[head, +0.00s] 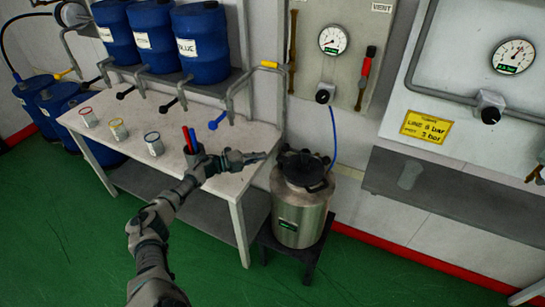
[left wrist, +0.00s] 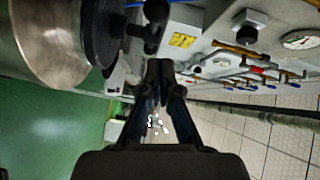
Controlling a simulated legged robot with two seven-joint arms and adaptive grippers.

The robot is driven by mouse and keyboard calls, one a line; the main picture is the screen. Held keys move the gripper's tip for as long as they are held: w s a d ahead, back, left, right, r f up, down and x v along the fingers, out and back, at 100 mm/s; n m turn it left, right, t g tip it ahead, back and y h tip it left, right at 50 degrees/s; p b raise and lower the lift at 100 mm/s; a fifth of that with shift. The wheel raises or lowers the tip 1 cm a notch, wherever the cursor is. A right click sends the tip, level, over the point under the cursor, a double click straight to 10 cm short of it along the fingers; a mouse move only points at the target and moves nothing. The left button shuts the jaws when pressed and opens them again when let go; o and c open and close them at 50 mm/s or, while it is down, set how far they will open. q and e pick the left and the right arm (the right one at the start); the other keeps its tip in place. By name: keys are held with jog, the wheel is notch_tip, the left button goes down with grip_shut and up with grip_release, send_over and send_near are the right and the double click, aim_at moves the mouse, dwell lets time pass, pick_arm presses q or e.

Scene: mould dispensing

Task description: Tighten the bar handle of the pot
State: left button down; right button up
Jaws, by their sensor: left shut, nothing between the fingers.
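The pot (head: 300,212) is a steel cylinder with a dark lid and a green label, upright on a low dark stand. Its black bar handle and clamp knobs (head: 303,165) sit on top. My left gripper (head: 262,156) is shut and empty, its tips just left of the lid at about handle height in the picture. In the left wrist view the pot (left wrist: 58,38) lies sideways at upper left, and a black knob (left wrist: 156,12) shows beyond my fingertips (left wrist: 160,68). I cannot tell whether the tips touch the handle. My right gripper is not in view.
A white table (head: 232,186) with small cans (head: 154,144) and a cup of red and blue pens stands left of the pot. Blue drums (head: 202,45) stand behind. A wall panel with a gauge (head: 333,40) and a blue hose (head: 333,130) are close behind the pot.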

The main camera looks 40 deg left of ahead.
pick_arm(q)
jog(key=s+a, duration=0.2)
jog(key=shift+s+a+r, duration=0.1)
jog(key=shift+s+a, duration=0.1)
jog(key=shift+a, duration=0.1)
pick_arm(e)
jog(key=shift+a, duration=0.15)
pick_arm(q)
jog(key=shift+a, duration=0.1)
